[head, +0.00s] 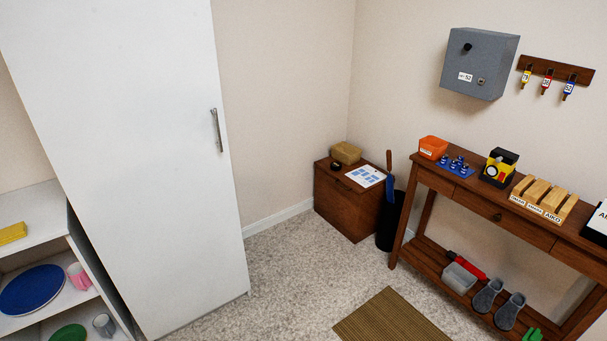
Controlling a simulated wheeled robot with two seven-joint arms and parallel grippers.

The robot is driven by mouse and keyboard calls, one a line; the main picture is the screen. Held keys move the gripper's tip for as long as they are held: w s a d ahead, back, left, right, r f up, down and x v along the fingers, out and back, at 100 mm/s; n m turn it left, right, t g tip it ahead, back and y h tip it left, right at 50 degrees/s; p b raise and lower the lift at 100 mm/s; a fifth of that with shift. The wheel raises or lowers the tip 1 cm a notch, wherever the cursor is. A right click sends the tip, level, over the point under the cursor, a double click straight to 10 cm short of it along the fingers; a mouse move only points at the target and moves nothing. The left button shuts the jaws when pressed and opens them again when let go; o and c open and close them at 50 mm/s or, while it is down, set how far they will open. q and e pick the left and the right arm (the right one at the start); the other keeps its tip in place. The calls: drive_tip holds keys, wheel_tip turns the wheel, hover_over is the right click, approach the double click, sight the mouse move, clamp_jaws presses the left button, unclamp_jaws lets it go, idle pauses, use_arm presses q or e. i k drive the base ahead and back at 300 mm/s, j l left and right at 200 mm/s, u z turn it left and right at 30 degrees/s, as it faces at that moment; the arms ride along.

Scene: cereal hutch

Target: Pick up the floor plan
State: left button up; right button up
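The floor plan looks to be the white sheet with blue blocks (365,176) lying flat on top of the small brown wooden cabinet (346,208) in the far corner. A tan box (346,152) and a small dark object (336,165) sit beside it on the same top. Neither of my grippers is in the head view.
A tall white cupboard (130,150) stands left, beside a shelf (40,208) with dishes. A black bin (391,222) holding an umbrella-like item stands right of the cabinet. A console table (480,195) lines the right wall. A brown mat (392,318) lies on open carpet.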

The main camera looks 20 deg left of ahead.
sight(365, 176)
drive_tip(key=u, duration=0.15)
drive_tip(key=i+j+z, duration=0.1)
drive_tip(key=i, duration=0.45)
drive_tip(key=i+j+z, duration=0.1)
drive_tip(key=i, duration=0.45)
drive_tip(key=i+j+z, duration=0.15)
drive_tip(key=i, duration=0.4)
drive_tip(key=i+j+z, duration=0.1)
drive_tip(key=i+j, duration=0.15)
drive_tip(key=i, duration=0.3)
drive_tip(key=i+j+z, duration=0.1)
drive_tip(key=i+j, duration=0.15)
drive_tip(key=i, duration=0.25)
drive_tip(key=i+j+z, duration=0.1)
drive_tip(key=i+j, duration=0.2)
drive_tip(key=i, duration=0.2)
